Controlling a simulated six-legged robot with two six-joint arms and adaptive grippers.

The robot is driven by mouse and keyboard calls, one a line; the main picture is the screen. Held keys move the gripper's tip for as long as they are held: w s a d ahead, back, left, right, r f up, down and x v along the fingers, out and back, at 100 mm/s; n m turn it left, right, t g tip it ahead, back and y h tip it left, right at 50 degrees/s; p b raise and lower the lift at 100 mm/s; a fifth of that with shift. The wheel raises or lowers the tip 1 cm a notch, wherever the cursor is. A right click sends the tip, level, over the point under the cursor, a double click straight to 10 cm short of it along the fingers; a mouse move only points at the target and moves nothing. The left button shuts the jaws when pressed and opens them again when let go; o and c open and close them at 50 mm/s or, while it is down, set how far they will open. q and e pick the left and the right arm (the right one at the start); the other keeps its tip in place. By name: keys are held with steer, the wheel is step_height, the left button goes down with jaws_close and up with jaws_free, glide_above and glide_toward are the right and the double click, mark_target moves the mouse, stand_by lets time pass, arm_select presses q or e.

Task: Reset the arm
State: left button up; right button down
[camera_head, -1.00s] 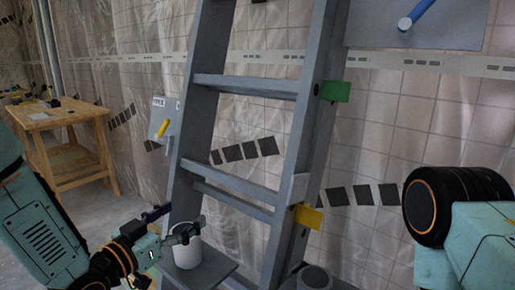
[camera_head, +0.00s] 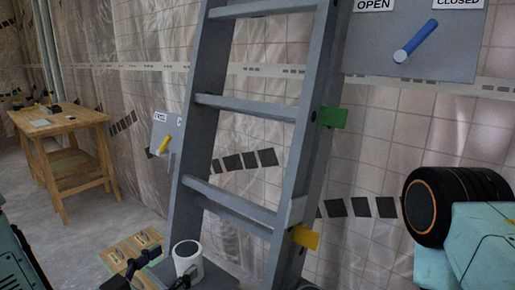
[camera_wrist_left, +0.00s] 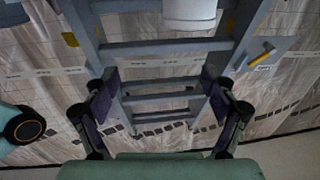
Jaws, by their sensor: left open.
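My left gripper (camera_head: 158,274) is low in the head view, near the white can (camera_head: 187,258) at the ladder's foot. In the left wrist view the gripper's two dark fingers (camera_wrist_left: 160,100) are spread apart with nothing between them. The grey ladder (camera_head: 207,150) leans beyond them, and the can (camera_wrist_left: 189,14) is at the top of that view. My right arm shows at the right edge of the head view; its gripper is out of view.
A wall panel with a blue handle (camera_head: 415,42) is at the upper right, marked OPEN and CLOSED. A smaller panel has a yellow handle (camera_head: 165,145).

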arm_select(q)
steer(key=s+a+f+p, duration=0.1)
steer(key=s+p, duration=0.1)
steer(key=s, duration=0.4)
steer(key=shift+s+f, duration=0.25)
steer(key=shift+f, duration=0.15)
